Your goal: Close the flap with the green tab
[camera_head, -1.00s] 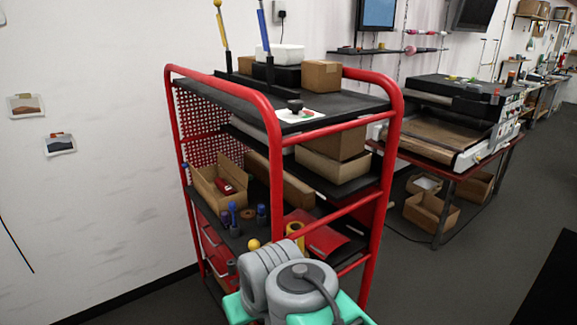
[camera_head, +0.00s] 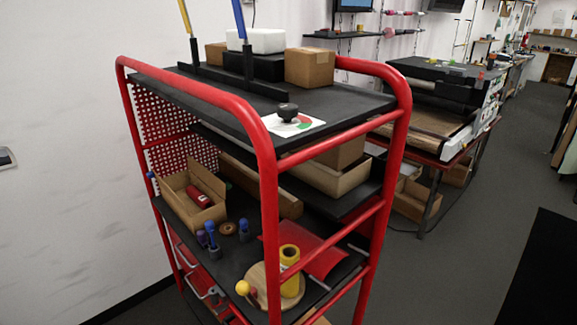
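I cannot make out a flap with a green tab in the current view. The only green I see on the red cart (camera_head: 268,160) is a patch beside a red one on a white plate under a black knob (camera_head: 288,112), on the top shelf. An open cardboard box (camera_head: 178,199) on the middle shelf has a raised side and holds a red item (camera_head: 198,196). No green tab shows on it. My gripper is not in view.
The top shelf also bears a yellow lever (camera_head: 185,17), a blue lever (camera_head: 239,19) and a closed carton (camera_head: 310,67). A yellow roll (camera_head: 290,268) stands low on the cart. A machine (camera_head: 444,90) stands behind.

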